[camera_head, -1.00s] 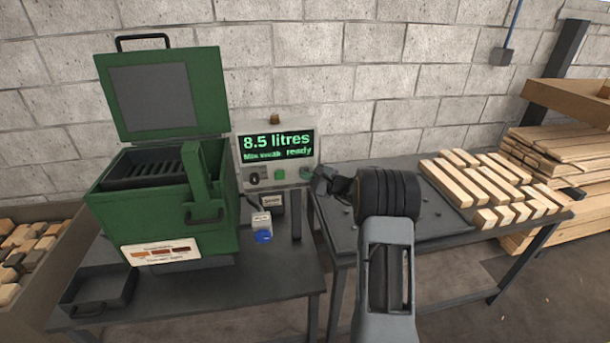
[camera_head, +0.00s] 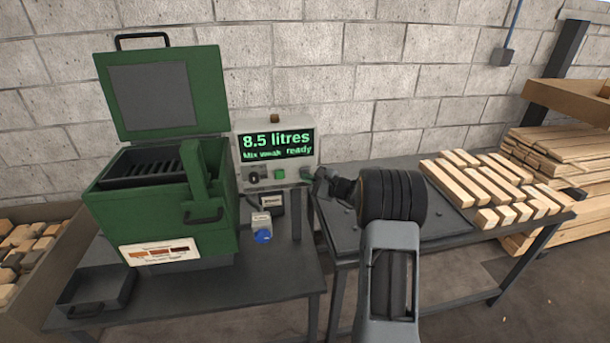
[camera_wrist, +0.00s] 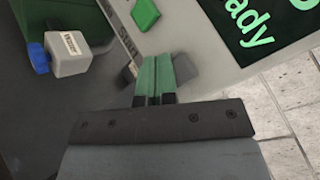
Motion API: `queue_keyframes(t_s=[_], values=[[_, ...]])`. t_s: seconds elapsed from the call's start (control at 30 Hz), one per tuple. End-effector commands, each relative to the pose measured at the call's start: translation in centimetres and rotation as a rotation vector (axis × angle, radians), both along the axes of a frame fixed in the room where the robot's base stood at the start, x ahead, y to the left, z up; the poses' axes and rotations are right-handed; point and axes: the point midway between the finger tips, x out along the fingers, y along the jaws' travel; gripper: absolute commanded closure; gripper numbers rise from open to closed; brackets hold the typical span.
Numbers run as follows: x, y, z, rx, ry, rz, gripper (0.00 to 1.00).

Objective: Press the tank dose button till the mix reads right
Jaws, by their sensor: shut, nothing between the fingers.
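A grey control box (camera_head: 240,172) stands on the dark bench, and its screen (camera_head: 277,144) reads "8.5 litres", "Mix weak", "ready". A green button (camera_head: 280,174) is on its front face, right of a black knob (camera_head: 253,178). The green button shows in the wrist view (camera_wrist: 145,14), above and left of my fingertips. My gripper (camera_head: 312,180) is at the box's lower right corner and hides part of it. In the wrist view my gripper (camera_wrist: 158,62) is shut and empty, its tips at the box's lower edge. I cannot tell whether they touch it.
A small grey unit with a blue knob (camera_head: 263,236) sits below the box; the knob shows in the wrist view (camera_wrist: 39,58). Wood strips (camera_head: 490,185) lie on the right table. A block wall is behind.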

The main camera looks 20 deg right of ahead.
Motion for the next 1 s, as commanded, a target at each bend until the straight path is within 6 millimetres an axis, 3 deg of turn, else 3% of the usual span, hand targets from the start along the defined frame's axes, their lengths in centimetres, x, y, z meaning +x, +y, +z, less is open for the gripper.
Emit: queue_keyframes(t_s=[0.27, 0.7, 1.0], values=[[-0.2, 0.0, 0.0, 0.000, 0.000, 0.000, 1.00], [-4.1, 0.8, -0.1, -0.001, -0.001, 0.000, 1.00], [-4.9, 1.0, 0.0, 0.000, 0.000, 0.000, 1.00]])
